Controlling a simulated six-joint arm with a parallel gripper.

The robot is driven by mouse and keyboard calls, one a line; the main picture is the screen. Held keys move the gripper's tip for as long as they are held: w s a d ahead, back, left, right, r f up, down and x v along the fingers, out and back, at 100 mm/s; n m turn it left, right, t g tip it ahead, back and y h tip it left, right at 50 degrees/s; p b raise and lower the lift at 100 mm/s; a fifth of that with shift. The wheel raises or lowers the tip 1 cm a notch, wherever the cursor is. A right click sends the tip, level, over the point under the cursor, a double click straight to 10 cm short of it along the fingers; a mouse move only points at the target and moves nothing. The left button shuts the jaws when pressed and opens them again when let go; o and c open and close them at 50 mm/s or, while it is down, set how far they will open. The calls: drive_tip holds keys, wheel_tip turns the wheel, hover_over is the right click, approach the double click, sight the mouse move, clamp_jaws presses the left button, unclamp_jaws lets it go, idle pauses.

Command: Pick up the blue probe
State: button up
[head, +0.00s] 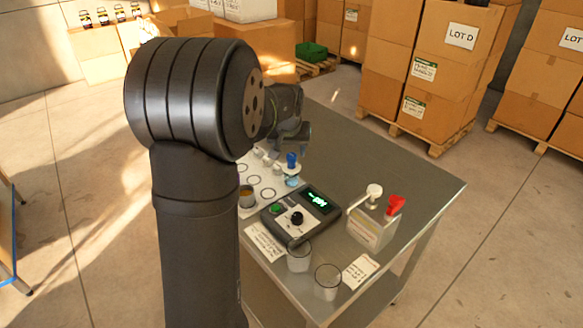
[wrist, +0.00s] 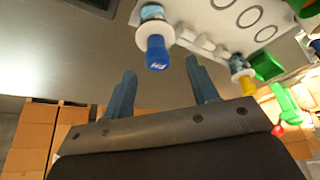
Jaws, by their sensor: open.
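The blue probe (head: 291,160) stands upright at the far end of the white rack on the steel table in the head view. In the wrist view the blue probe (wrist: 157,53) has a "pH" mark on its cap and a white collar behind it. The cap shows just beyond the gap between my fingertips, apart from both fingers. My gripper (wrist: 162,75) is open and empty. In the head view my gripper (head: 291,136) is small and dark, just above the probe, partly hidden by my arm.
A yellow-capped probe (wrist: 247,86) is right of my fingers. The white rack (wrist: 222,20) has ringed places. A meter (head: 318,201) with a green display, a red-handled container (head: 372,228) and clear cups (head: 327,280) stand nearer. The table's right side (head: 400,170) is clear.

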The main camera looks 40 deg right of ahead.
sight(292, 155)
drive_tip(key=x, duration=0.4)
drive_tip(key=shift+d+f, duration=0.2)
drive_tip(key=shift+d, duration=0.05)
drive_tip(key=c, duration=1.1)
drive_tip(key=shift+r, duration=0.15)
